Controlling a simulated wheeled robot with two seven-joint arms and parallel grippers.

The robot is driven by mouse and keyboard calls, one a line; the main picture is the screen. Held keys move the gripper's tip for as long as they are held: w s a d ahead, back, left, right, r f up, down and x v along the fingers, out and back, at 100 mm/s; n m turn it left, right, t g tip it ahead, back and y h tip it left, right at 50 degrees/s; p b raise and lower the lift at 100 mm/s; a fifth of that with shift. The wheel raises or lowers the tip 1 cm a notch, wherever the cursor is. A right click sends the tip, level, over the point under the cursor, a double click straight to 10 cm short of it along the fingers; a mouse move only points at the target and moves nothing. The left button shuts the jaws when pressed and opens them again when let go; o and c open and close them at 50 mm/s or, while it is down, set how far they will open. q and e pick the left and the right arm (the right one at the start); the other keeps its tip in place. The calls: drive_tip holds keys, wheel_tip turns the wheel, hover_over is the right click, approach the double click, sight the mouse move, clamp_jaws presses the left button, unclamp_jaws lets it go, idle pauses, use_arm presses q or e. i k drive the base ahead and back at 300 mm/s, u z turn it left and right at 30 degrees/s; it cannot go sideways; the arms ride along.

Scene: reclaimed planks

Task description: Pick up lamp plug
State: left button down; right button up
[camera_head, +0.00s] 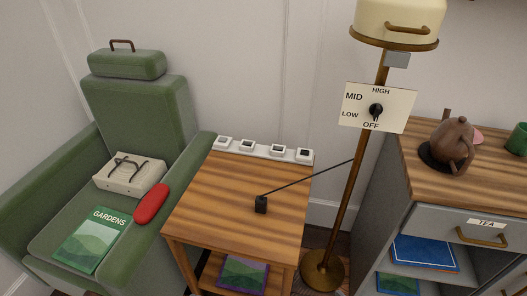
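The lamp plug (261,204) is a small black block on the striped wooden side table (205,226). A thin dark cord runs from it up and right to the floor lamp's brass pole (361,185). The lamp has a cream shade (398,20) and a dial panel (378,108) marked OFF, LOW, MID and HIGH. A white strip (262,150) with several sockets lies along the table's back edge. Neither of my grippers is in view.
A green armchair (134,110) at left holds a beige box-like item (129,178), a red case (151,204) and a GARDENS book (92,240). At right, a cabinet (422,165) bears a brown teapot (452,143) and green cup (517,139). The tabletop around the plug is clear.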

sight(261, 203)
drive_tip(key=u, duration=3)
drive_tip(key=k, duration=1.05)
drive_tip(key=z, duration=1.3)
drive_tip(key=i, duration=0.5)
drive_tip(key=u, duration=0.05)
